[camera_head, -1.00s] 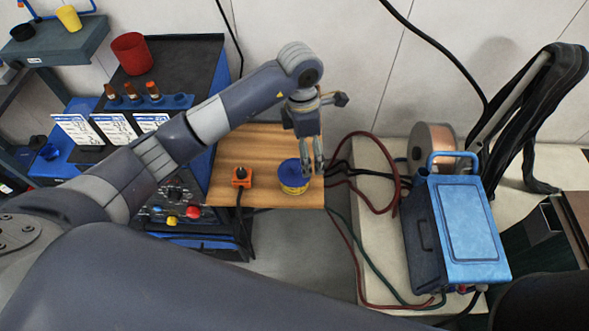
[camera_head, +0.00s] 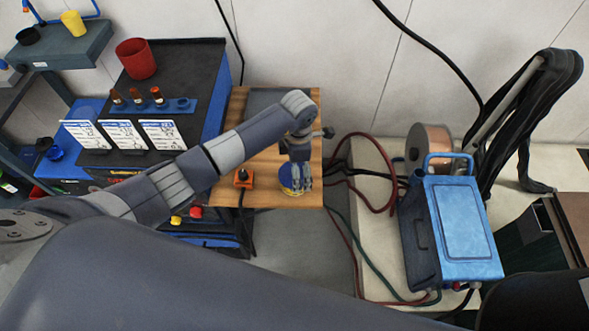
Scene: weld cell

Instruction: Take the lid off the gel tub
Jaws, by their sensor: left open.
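The fingers overlap the lid's right side in this view. I cannot tell whether they touch it. My right gripper is not in view.
An orange block with a black knob (camera_head: 242,178) stands left of the tub on the wooden board (camera_head: 262,196). A blue welding machine (camera_head: 460,230) and red and green cables lie to the right. A dark cabinet with a red cup (camera_head: 136,58) stands left.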

